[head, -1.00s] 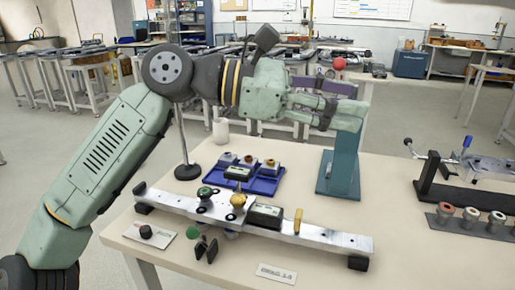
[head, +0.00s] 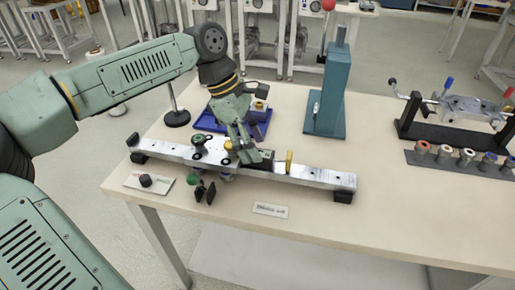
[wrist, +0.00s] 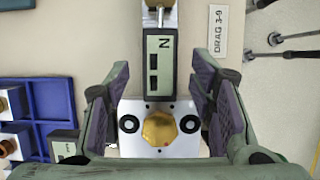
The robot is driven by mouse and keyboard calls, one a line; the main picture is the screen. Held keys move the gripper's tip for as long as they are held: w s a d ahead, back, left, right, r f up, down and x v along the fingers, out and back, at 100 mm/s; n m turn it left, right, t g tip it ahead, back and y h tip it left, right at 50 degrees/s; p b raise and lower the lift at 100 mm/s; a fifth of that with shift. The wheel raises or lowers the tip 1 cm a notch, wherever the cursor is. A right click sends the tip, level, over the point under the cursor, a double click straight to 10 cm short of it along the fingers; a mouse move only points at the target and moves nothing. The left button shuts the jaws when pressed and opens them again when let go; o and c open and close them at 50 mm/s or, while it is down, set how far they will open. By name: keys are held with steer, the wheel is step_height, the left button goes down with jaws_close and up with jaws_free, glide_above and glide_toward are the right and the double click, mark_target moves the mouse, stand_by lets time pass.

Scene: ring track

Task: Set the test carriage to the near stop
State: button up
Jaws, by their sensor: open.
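The silver rail (head: 318,177) lies along the table. A small white carriage plate (wrist: 137,143) with two black-ringed holes and a gold knob (wrist: 160,128) sits on it. The knob also shows partly beside my gripper in the head view (head: 229,147). A force gauge (wrist: 158,65) reading "N" adjoins the plate. A yellow upright piece (head: 289,161) stands farther right on the rail; whether it is a stop I cannot tell. My gripper (wrist: 162,77) is open above the rail, its padded fingers either side of the gauge and plate, holding nothing. Contact cannot be judged.
A dark green knob (head: 197,139) stands on the rail's left part. A blue tray (head: 207,122) lies behind it, a teal column (head: 325,100) at the back. A label card (head: 271,209) and small black parts lie in front. The table's right front is clear.

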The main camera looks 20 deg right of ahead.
steer(key=shift+x, duration=1.5)
jaws_close()
